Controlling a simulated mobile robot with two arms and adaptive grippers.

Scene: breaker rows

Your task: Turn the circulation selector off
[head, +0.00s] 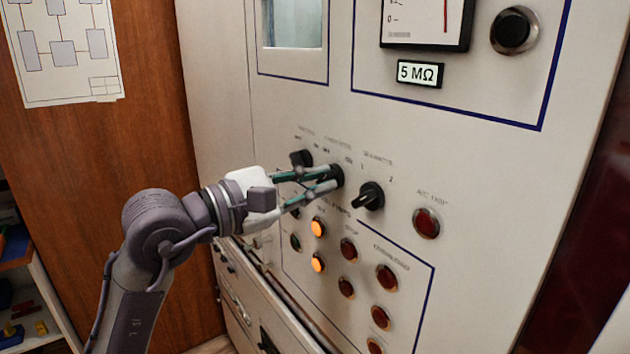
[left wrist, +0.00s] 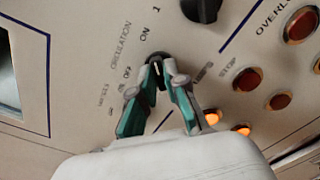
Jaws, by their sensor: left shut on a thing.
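The circulation selector (head: 338,174) is a black rotary knob on the pale panel, the middle one of a row of three. In the left wrist view the knob (left wrist: 154,58) sits beside the CIRCULATION, ON and OFF lettering. My left gripper (head: 327,180) reaches in from the left, with its green-sided fingers on either side of the knob. It also shows in the left wrist view (left wrist: 160,82), shut on the knob. The fingers cover part of the knob, so I cannot tell exactly which mark it points to. My right gripper is not in view.
Another black selector (head: 301,158) is close on the left, and one marked 1 and 2 (head: 370,196) is on the right. Below are lit orange lamps (head: 318,227) and several red ones (head: 348,249). A meter (head: 425,22) is above.

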